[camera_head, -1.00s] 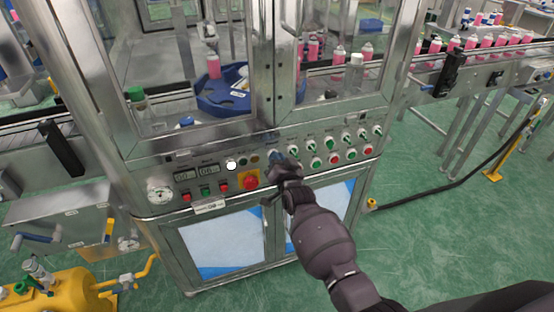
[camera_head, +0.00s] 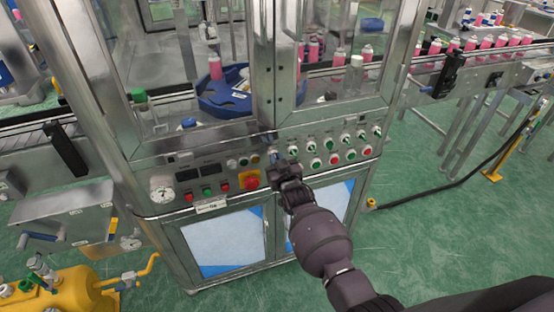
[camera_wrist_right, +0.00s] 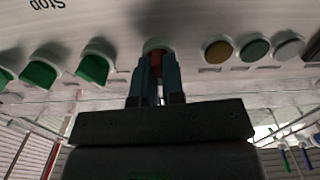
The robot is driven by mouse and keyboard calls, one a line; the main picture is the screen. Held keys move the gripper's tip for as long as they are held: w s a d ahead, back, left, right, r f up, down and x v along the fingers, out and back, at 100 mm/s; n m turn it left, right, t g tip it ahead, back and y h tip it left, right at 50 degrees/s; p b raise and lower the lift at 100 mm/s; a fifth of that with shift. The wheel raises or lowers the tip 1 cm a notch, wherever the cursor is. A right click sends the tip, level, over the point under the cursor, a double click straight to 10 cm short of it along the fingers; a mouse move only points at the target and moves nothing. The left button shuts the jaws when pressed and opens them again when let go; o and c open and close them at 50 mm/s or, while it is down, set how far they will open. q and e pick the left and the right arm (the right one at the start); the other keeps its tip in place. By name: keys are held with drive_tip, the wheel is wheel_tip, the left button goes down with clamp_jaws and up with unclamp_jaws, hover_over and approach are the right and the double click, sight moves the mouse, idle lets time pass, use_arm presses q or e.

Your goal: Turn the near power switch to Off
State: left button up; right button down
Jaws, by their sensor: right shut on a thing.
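The near power switch (camera_wrist_right: 157,58) is a red knob on the front panel of the steel machine. In the right wrist view it sits between the two blue-grey fingers of my right gripper (camera_wrist_right: 157,80), which is shut on it. In the head view my right gripper (camera_head: 273,162) reaches the middle of the panel and hides most of the switch. The switch's exact angle is hard to read. The two small displays (camera_head: 198,170) left of it are dark. My left gripper is not in view.
Green switches and buttons (camera_head: 315,163) lie right of the gripper. A large red emergency button (camera_head: 249,180) on yellow and small lamps (camera_head: 243,161) lie left of it. Glass doors stand above the panel. Pink cans (camera_head: 470,43) ride a conveyor at right. Green floor is open at front right.

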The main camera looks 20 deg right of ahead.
drive_tip(key=shift+a+n, duration=0.1)
drive_tip(key=shift+n, duration=2.2)
drive_tip(key=c, duration=1.2)
unclamp_jaws()
drive_tip(key=shift+s, duration=0.15)
drive_tip(key=s, duration=0.5)
drive_tip(key=s+p, duration=0.1)
drive_tip(key=s, duration=0.4)
drive_tip(key=shift+s+d, duration=0.2)
drive_tip(key=shift+s, duration=0.05)
